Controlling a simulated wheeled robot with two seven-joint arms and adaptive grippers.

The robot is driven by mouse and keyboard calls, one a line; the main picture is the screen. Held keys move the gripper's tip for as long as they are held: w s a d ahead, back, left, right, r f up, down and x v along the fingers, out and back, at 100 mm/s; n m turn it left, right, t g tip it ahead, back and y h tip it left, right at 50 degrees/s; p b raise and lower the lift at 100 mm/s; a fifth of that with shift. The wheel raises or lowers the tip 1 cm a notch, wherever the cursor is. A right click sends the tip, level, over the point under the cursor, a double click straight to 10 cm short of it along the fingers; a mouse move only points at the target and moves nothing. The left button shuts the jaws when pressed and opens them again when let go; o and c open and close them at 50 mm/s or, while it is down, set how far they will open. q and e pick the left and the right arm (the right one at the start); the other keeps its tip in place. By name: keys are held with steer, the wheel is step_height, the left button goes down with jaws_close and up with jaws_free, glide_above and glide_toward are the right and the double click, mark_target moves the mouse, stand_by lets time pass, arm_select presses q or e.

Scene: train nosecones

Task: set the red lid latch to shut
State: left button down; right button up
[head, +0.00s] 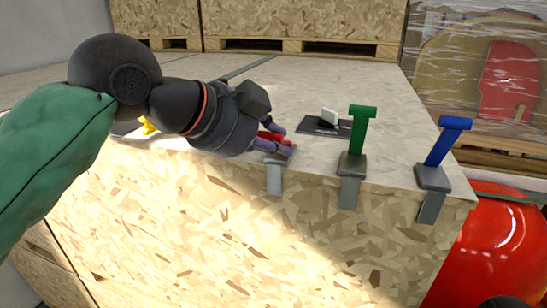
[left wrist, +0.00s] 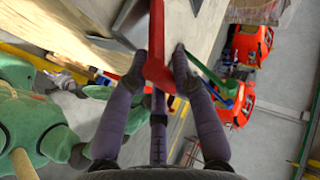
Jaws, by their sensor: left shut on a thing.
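The red lid latch (head: 271,136) is mostly hidden behind my left gripper (head: 279,144) in the head view. Its grey bracket (head: 274,178) hangs over the crate's front edge. My left gripper is shut on the red latch's handle. In the left wrist view the red handle (left wrist: 157,45) runs between the purple fingers of the gripper (left wrist: 163,68), with its red crosspiece close to them. The handle appears low and tilted in the head view, unlike the raised green one, but its exact angle is hidden. My right gripper is not seen.
A green latch (head: 359,130) and a blue latch (head: 448,140) stand raised to the right on the same edge of the wooden crate (head: 230,215). A yellow piece (head: 148,126) shows left of the gripper. A red nosecone (head: 500,245) is at right.

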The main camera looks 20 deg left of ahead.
arm_select(q)
steer(key=shift+s+f+m+t+h+b, duration=0.2)
steer(key=shift+f+t+b, duration=0.5)
steer(key=shift+b, duration=0.95)
steer(key=shift+s+f+m+t+h+b, duration=0.2)
steer(key=shift+f+t+b, duration=0.45)
steer(key=shift+b, duration=1.05)
steer(key=shift+s+f+m+t+h+b, duration=0.15)
steer(key=shift+f+t+b, duration=0.55)
steer(key=shift+b, duration=0.95)
steer(key=shift+f+m+t+b, duration=0.25)
steer(key=shift+t+b, duration=0.1)
steer(key=shift+b, duration=0.65)
steer(key=shift+w, duration=0.1)
steer(key=c, duration=1)
jaws_free()
steer(key=shift+r, duration=0.1)
steer(key=v, duration=1.2)
